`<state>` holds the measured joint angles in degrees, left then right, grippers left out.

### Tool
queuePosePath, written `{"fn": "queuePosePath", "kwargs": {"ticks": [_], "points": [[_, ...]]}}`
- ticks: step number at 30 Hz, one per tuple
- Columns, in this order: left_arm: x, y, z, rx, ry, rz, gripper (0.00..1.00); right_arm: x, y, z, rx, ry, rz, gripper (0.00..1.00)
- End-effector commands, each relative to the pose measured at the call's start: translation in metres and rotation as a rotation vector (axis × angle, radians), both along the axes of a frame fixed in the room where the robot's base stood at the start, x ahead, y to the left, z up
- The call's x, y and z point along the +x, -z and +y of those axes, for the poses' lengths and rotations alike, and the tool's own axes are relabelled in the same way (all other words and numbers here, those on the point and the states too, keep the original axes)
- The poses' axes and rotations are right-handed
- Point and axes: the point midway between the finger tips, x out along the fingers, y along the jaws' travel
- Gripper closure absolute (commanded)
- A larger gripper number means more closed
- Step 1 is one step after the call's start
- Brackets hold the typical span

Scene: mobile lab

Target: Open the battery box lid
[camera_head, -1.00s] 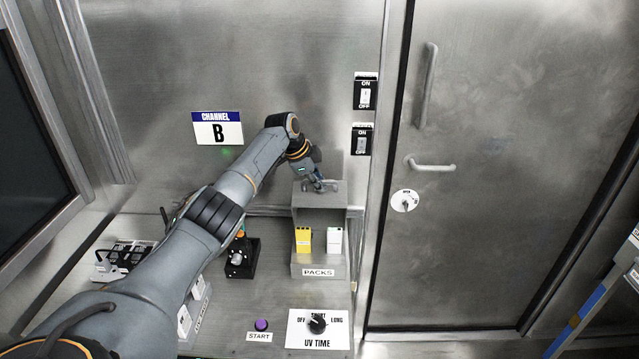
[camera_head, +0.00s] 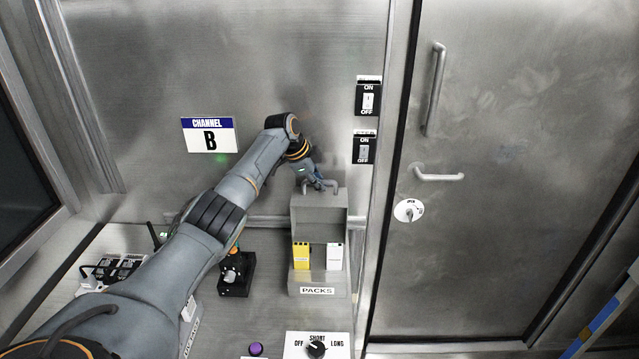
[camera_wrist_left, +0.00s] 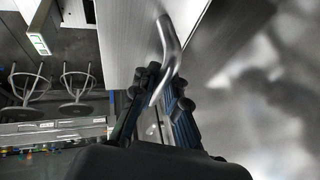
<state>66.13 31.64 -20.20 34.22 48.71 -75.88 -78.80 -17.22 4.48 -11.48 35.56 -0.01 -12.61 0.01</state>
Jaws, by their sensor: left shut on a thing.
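The battery box (camera_head: 300,225) labelled PACKS stands on the bench against the wall, a grey box whose front is open. A yellow pack (camera_head: 301,256) and a white pack (camera_head: 334,257) stand inside it. Its lid (camera_head: 320,198) is raised at the top, with a metal bar handle. My left gripper (camera_head: 318,186) is at the lid's top edge, shut on the handle. In the left wrist view the bent metal handle (camera_wrist_left: 170,45) runs between the fingers of my left gripper (camera_wrist_left: 160,95). My right gripper is not in view.
Two ON/OFF switches (camera_head: 367,98) are on the wall. A metal door (camera_head: 500,190) is at the right.

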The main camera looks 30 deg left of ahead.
Motion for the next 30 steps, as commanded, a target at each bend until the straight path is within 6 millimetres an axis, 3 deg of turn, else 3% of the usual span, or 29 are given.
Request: {"fn": "queuePosePath", "kwargs": {"ticks": [4,6,9,20,25,30], "points": [[0.001,-0.003,0.001,0.001,-0.003,-0.005,1.00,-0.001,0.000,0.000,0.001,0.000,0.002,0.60],[0.001,-0.003,0.001,0.001,-0.003,-0.005,0.79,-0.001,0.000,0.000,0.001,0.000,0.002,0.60],[0.001,-0.002,0.001,0.001,-0.002,-0.005,0.64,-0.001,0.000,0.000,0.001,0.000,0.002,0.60],[-0.001,-0.005,0.002,0.001,-0.001,-0.004,0.64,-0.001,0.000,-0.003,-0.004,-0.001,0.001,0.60],[-0.011,-0.024,0.006,0.003,0.000,-0.005,0.64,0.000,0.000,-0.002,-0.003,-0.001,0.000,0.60],[-0.028,-0.059,0.013,0.003,-0.002,-0.007,0.64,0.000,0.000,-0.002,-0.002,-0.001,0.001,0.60]]}}
